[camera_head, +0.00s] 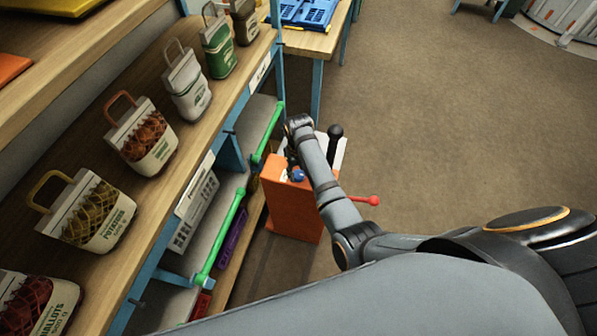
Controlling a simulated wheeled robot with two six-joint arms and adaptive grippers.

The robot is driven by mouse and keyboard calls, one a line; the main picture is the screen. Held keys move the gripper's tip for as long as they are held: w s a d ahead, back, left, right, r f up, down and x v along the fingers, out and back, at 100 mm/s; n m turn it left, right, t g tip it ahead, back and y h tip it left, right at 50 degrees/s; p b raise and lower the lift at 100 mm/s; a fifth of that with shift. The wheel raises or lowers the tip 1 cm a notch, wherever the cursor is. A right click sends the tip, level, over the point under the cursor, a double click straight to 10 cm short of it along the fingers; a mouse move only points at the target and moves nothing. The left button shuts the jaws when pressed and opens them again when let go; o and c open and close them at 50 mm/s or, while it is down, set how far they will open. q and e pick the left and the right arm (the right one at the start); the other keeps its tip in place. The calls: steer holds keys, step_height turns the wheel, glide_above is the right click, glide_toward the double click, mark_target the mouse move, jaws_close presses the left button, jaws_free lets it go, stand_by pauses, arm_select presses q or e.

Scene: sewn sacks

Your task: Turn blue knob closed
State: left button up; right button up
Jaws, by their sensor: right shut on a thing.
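The blue knob (298,175) sits on top of an orange box-shaped unit (292,211) on the floor beside the shelf. It is small and partly hidden by my right arm. My right gripper (289,160) is down at the unit, close to the knob, largely hidden behind my own wrist. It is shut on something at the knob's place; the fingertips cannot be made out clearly. My left gripper is out of view.
A red-tipped lever (373,200) and a black ball-topped lever (335,131) stick out by the unit. Sewn sacks, such as the potato sack (92,212), stand on the wooden shelf at left. Green rails (222,237) run along the lower shelf. The brown floor (440,120) is open at right.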

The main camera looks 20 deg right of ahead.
mark_target(298, 173)
steer(key=shift+w+r, duration=0.1)
steer(key=shift+w, duration=0.1)
steer(key=o, duration=1.2)
steer(key=shift+c, duration=0.2)
step_height(298, 173, up, 12)
